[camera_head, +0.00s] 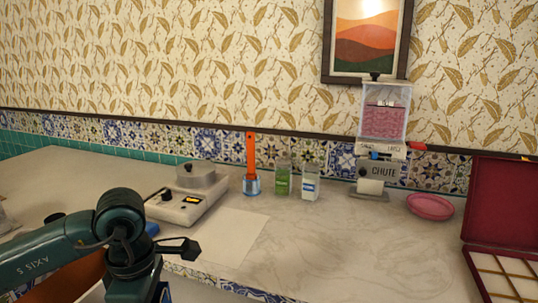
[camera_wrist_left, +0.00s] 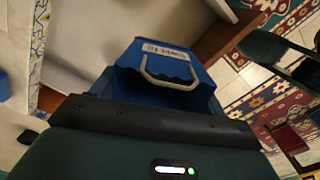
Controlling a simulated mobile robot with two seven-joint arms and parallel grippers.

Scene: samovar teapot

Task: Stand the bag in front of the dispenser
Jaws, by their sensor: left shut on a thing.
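The blue bag (camera_wrist_left: 168,62) shows in the left wrist view, with a pale looped handle and a white label whose text I cannot read. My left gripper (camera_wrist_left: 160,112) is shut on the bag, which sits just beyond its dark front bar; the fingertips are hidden. The dispenser (camera_head: 376,171), marked CHUTE, stands at the back right of the counter with a clear, pink-filled hopper on top. My right gripper is out of view.
The counter (camera_head: 320,250) is clear in front of the dispenser. A pink plate (camera_head: 430,206) and an open red box (camera_head: 502,200) are to its right.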

